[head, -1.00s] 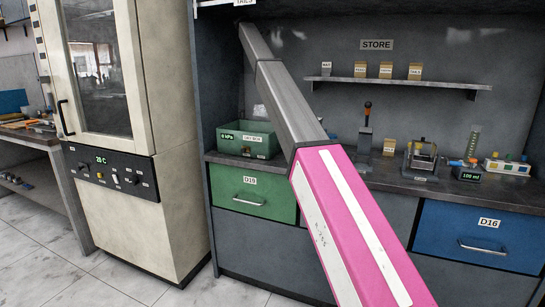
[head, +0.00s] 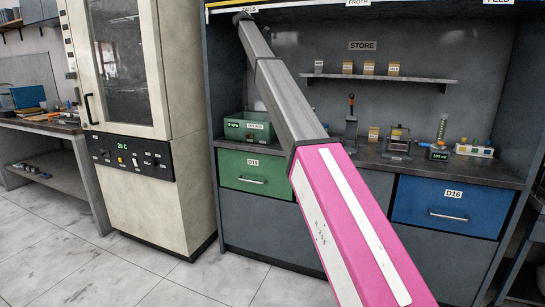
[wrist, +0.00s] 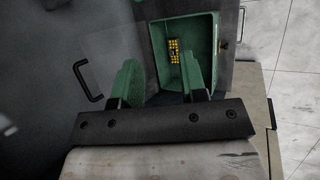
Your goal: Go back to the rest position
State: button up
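In the head view my arm, with a pink and white near section and grey far section, reaches up to the left. Its far end is at the cabinet's upper left, near the TAILS label (head: 249,9). My gripper cannot be made out there. In the wrist view my gripper (wrist: 159,88) has two green fingers spread apart, with nothing between them. Beyond the fingers is an open green box (wrist: 202,47) with a small yellow dotted block (wrist: 173,53) inside. The head view shows a green box (head: 258,129) on the counter.
The dark cabinet has a counter (head: 362,159), a STORE shelf (head: 380,81) and shut drawers D15 (head: 237,171) and D16 (head: 448,209). Small apparatus (head: 396,139) stands on the counter. A cream oven (head: 157,205) is to the left. The tiled floor (head: 150,275) in front is clear.

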jog(key=s+d+f+m+y, duration=0.15)
jog(key=s+d+f, duration=0.45)
jog(key=f, duration=1.1)
jog(key=s+d+f+m+g, duration=0.15)
jog(key=s+d+f, duration=0.5)
jog(key=f, duration=1.05)
jog(key=s+d+f+m+y, duration=0.15)
jog(key=s+d+f, duration=0.25)
jog(key=s+f, duration=0.9)
jog(key=s+d+f+m+y, duration=0.1)
jog(key=s+d+f+m, duration=0.3)
jog(key=s+f, duration=1.1)
jog(key=s+d+f+m+g+y, duration=0.1)
jog(key=s+d+f+m, duration=0.3)
jog(key=s+f, duration=1.1)
jog(key=s+y, duration=0.1)
jog(key=s, duration=0.4)
